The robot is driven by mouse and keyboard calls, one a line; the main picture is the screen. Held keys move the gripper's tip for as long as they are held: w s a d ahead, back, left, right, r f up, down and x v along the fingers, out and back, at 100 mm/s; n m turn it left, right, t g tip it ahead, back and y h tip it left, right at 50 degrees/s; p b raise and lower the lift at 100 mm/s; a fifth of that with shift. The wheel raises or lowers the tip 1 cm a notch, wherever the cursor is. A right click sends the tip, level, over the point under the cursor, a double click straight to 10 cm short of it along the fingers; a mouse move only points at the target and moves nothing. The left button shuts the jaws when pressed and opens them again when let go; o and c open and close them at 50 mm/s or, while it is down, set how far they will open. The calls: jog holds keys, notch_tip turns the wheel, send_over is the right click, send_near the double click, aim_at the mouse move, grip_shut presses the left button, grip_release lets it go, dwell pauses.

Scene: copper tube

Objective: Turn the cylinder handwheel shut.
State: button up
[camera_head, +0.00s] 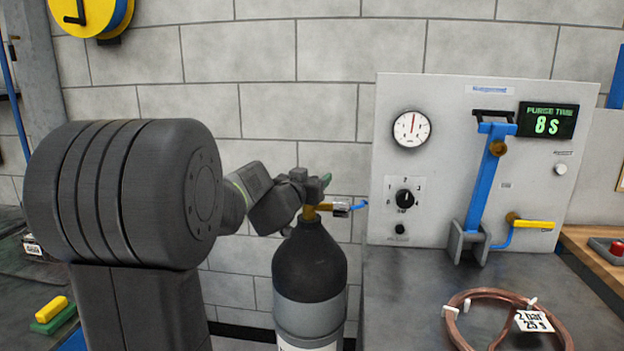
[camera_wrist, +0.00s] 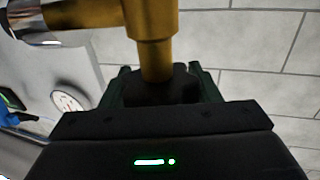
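The gas cylinder (camera_head: 310,262), dark on top with a grey band below, stands upright beside the panel. A brass valve (camera_head: 310,213) sits on its top; its stem (camera_wrist: 155,45) comes down from the top of the wrist view. My gripper (camera_head: 313,187) is at the valve top. In the wrist view, dark green parts flank a dark block under the stem, right at my gripper (camera_wrist: 165,92). Most of the wheel is hidden. I cannot tell whether the fingers are closed on it or only around it.
The grey panel (camera_head: 460,100) on the right has a gauge (camera_head: 412,129), a knob (camera_head: 405,198), a blue lever (camera_head: 485,180), a yellow-handled valve (camera_head: 533,224) and a display (camera_head: 547,120) reading 8 s. A copper coil (camera_head: 463,300) lies on the bench (camera_head: 400,310).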

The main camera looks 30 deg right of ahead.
jog(key=shift+c, duration=0.9)
